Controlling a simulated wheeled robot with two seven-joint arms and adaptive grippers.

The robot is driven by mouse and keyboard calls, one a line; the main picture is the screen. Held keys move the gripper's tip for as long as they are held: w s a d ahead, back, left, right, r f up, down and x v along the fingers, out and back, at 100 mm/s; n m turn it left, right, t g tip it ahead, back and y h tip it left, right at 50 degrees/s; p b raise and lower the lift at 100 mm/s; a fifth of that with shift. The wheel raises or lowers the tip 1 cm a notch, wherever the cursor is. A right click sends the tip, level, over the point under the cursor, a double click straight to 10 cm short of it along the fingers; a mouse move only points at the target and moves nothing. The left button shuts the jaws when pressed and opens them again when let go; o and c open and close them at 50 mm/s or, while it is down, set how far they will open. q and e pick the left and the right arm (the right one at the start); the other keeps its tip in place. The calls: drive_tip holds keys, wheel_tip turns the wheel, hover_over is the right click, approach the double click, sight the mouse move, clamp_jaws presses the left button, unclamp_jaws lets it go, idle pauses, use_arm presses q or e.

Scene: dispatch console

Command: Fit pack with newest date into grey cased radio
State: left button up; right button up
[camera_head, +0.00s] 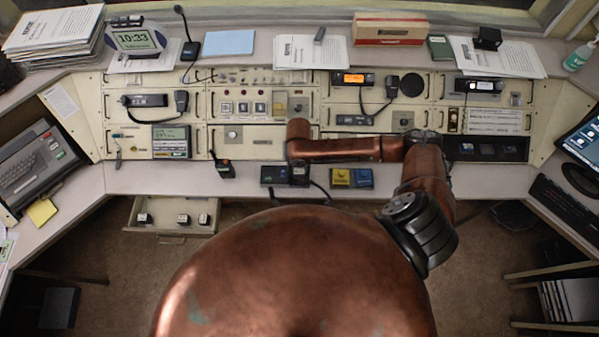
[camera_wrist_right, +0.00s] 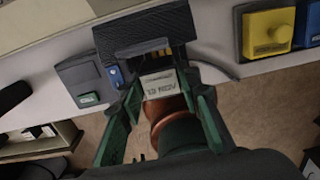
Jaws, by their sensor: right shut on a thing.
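My right gripper (camera_wrist_right: 162,98) is shut on a battery pack (camera_wrist_right: 159,86) with a pale label. The label's print is upside down and too small to read surely. The pack is at the near end of a dark grey ribbed case (camera_wrist_right: 145,32), which looks like the grey radio. Gold contacts show between pack and case; I cannot tell whether the pack is seated. In the head view my right arm reaches over the console and largely hides this gripper. My left gripper is not in view.
Left of the dark case is a grey block (camera_wrist_right: 84,80) with a green label. A yellow unit (camera_wrist_right: 268,33) and a blue unit stand to the right. An open drawer (camera_head: 150,228) holds small packs. A small black radio (camera_head: 223,169) stands on the ledge.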

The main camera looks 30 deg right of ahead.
sight(300, 173)
drive_tip(key=shift+w+d+f, duration=0.1)
drive_tip(key=shift+d+f, duration=0.1)
drive_tip(key=shift+f, duration=0.8)
drive_tip(key=shift+w+d+f, duration=0.1)
drive_tip(key=shift+d+f, duration=0.05)
drive_tip(key=shift+f, duration=0.8)
drive_tip(key=shift+f, duration=0.1)
drive_tip(key=o, duration=1)
drive_tip(key=shift+s, duration=0.1)
wheel_tip(300, 173, up, 12)
drive_tip(key=shift+r, duration=0.1)
